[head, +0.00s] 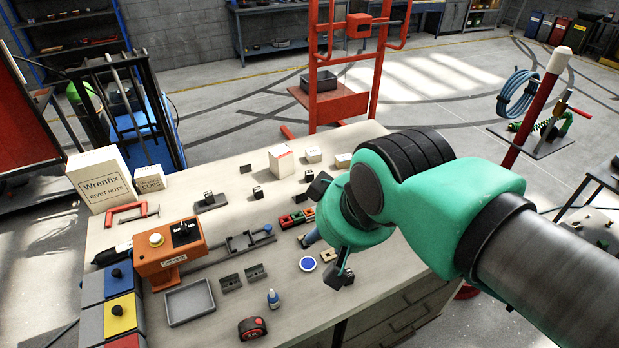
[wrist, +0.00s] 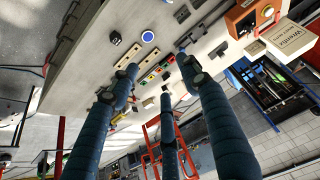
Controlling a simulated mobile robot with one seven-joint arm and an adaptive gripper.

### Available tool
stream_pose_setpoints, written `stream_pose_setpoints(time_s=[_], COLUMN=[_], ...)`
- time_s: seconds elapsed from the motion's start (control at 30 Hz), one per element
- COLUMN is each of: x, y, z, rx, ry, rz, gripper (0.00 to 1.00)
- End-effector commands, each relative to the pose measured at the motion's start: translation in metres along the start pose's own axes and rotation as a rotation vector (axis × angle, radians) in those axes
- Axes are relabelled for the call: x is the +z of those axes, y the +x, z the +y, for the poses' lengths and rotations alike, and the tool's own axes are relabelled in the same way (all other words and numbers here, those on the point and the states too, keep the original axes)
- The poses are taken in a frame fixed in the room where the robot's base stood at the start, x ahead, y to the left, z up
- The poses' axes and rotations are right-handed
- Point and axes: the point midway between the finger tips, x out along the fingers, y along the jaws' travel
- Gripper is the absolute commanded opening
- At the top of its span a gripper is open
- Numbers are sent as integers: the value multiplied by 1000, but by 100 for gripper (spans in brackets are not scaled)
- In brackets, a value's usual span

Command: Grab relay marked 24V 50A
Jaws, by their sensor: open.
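Several small black blocks that could be relays stand on the workbench in the head view. One dark block (head: 258,192) is near the bench middle, another (head: 245,169) is farther back, and a third (head: 308,175) is near small white boxes. A black block (head: 209,197) sits on a dark base at left. Their markings are too small to read, so I cannot tell which is 24V 50A. My gripper (head: 321,236) is open above the right side of the bench, right of these blocks. Its spread blue fingers (wrist: 160,80) show in the wrist view with nothing visible between them.
White cartons (head: 101,179) stand at back left.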

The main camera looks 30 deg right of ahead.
Motion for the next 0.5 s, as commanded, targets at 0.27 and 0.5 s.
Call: stream_pose_setpoints(time_s=[0.27,0.5], x=[-3,-27], y=[-1,-3], z=[0,3], rx=[0,5], ry=[0,4], rz=[-2,-21], gripper=[47,47])
